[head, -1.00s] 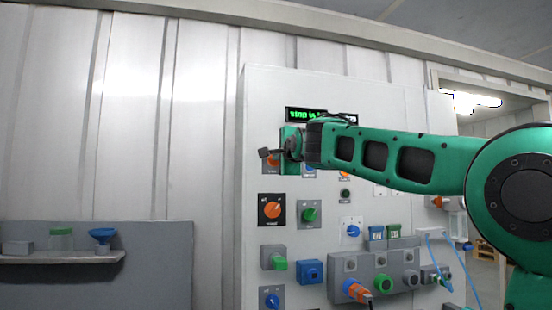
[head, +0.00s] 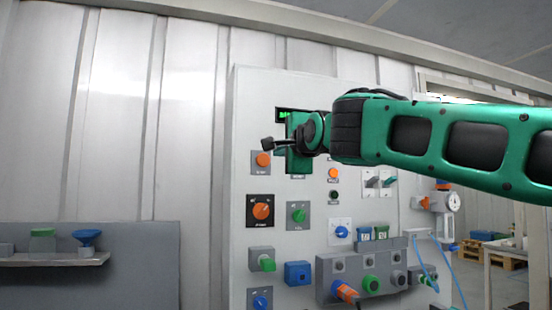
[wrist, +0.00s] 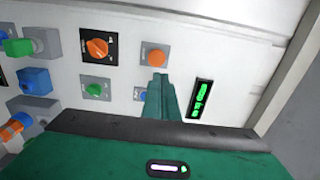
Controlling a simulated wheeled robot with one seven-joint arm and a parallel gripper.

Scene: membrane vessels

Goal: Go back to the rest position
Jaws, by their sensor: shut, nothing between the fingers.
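My gripper (head: 268,144) is in front of the upper part of the white control panel (head: 250,95) in the head view. Its fingers point left, and my green arm reaches in from the right. In the wrist view my gripper (wrist: 160,88) shows as green fingers closed together with nothing between them. They hide part of the panel beside the orange knob (wrist: 154,56) and the green-lit display (wrist: 201,98). In the head view my gripper and wrist cover most of the display (head: 283,115). Contact with the panel is not visible.
The panel carries several knobs, including a large orange one (head: 261,211), and a grey socket block (head: 325,280) with an orange plug. Blue cables (head: 425,265) hang at its right. A shelf (head: 60,260) with small vessels is at left. A pallet (head: 480,255) stands far right.

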